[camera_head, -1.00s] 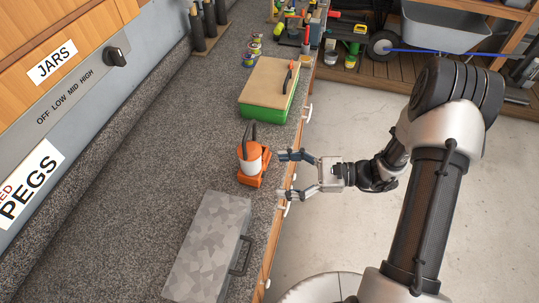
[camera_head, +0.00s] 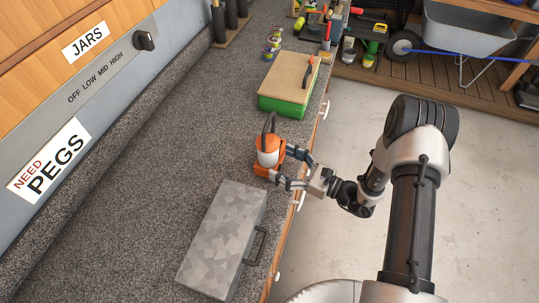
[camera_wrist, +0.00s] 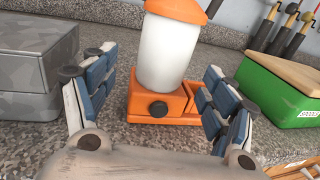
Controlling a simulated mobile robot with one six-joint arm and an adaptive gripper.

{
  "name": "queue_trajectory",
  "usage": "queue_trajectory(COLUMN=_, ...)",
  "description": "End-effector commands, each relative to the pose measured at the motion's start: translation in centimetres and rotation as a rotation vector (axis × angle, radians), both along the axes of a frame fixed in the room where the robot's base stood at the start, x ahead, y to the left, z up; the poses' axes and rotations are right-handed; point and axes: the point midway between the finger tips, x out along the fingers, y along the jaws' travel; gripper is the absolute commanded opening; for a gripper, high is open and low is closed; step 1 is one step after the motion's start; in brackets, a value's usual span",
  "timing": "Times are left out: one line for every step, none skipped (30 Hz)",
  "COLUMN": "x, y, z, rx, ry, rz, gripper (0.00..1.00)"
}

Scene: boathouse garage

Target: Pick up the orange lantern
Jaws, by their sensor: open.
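The orange lantern (camera_head: 267,152) stands upright on the grey speckled counter, with an orange base and cap, a white middle and a dark handle on top. In the wrist view the lantern (camera_wrist: 166,55) is in the centre, with a dark knob on the front of its base; its top is cut off. My gripper (camera_head: 281,166) is open at counter level on the lantern's right side. In the wrist view my gripper's fingers (camera_wrist: 158,95) stand to either side of the lantern's base, with gaps showing between them and it.
A grey camouflage-patterned box (camera_head: 225,238) with a side handle lies on the counter close to my gripper. A green box with a wooden lid (camera_head: 289,85) stands beyond the lantern. Cans (camera_head: 272,47) and tools are farther back. The counter left of the lantern is clear.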

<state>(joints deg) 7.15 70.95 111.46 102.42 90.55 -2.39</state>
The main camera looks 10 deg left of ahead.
Motion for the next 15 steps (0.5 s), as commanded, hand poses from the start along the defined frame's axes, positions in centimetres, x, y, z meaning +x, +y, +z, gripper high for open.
queue_trajectory(x=0.1, y=0.5, z=0.0, rx=0.000, ry=0.000, rz=0.003, gripper=0.78)
queue_trajectory(x=0.2, y=0.7, z=0.0, rx=0.000, ry=0.000, rz=0.002, gripper=0.78)
queue_trajectory(x=0.3, y=0.8, z=0.0, rx=0.000, ry=0.000, rz=0.000, gripper=0.78)
queue_trajectory(x=0.3, y=0.9, z=0.0, rx=0.000, ry=0.000, rz=0.000, gripper=0.78)
queue_trajectory(x=0.4, y=1.1, z=0.0, rx=0.000, ry=0.000, rz=0.001, gripper=0.78)
queue_trajectory(x=0.5, y=1.4, z=0.0, rx=0.000, ry=0.000, rz=0.002, gripper=0.78)
queue_trajectory(x=0.6, y=1.7, z=0.0, rx=0.000, ry=0.000, rz=0.003, gripper=0.78)
queue_trajectory(x=0.8, y=2.1, z=0.0, rx=0.000, ry=-0.001, rz=0.003, gripper=0.78)
queue_trajectory(x=1.1, y=2.7, z=0.0, rx=-0.001, ry=-0.002, rz=0.005, gripper=0.78)
queue_trajectory(x=1.3, y=3.2, z=0.0, rx=-0.001, ry=-0.002, rz=0.005, gripper=0.78)
queue_trajectory(x=1.5, y=3.6, z=0.0, rx=-0.001, ry=-0.002, rz=0.004, gripper=0.78)
queue_trajectory(x=1.8, y=4.2, z=0.0, rx=-0.001, ry=-0.001, rz=0.005, gripper=0.78)
queue_trajectory(x=1.9, y=4.5, z=0.0, rx=-0.001, ry=0.000, rz=0.004, gripper=0.78)
queue_trajectory(x=2.0, y=4.8, z=0.0, rx=-0.001, ry=0.000, rz=0.003, gripper=0.78)
queue_trajectory(x=2.1, y=5.2, z=0.0, rx=-0.001, ry=-0.001, rz=0.003, gripper=0.78)
